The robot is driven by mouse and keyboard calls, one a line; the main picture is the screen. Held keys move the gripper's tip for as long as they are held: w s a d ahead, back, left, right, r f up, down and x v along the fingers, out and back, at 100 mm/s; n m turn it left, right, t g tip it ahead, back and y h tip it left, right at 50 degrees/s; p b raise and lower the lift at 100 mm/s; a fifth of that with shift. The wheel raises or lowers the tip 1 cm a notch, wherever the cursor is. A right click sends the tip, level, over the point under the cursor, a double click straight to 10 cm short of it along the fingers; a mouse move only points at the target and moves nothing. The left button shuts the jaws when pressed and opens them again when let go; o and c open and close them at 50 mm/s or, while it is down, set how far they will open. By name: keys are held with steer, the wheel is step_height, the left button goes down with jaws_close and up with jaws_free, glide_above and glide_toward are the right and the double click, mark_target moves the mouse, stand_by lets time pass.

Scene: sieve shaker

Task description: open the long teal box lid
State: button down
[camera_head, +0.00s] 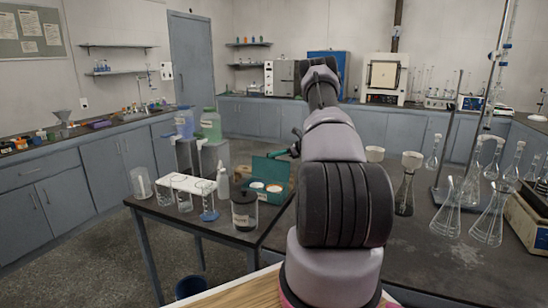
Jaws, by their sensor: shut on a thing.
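The long teal box (272,199) stands on the dark table left of my arm. Its teal lid (268,167) stands raised at the back of the box, and pale round items show inside below it. My gripper (294,150) is small and dark at the lid's upper right edge, partly hidden behind my arm. It appears shut on the lid there; the fingertips themselves are not clear. My arm also covers what lies to the right of the box.
A dark labelled jar (244,210) stands in front of the box, with a white rack (193,184) and glassware to its left. A green-tinted jar (211,125) stands behind. Flasks and stands (490,215) crowd the right bench.

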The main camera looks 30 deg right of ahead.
steer(key=shift+w+d+f, duration=0.15)
steer(key=shift+w+d, duration=0.15)
steer(key=shift+d, duration=0.25)
steer(key=c, duration=1)
jaws_free()
step_height(320, 180, up, 10)
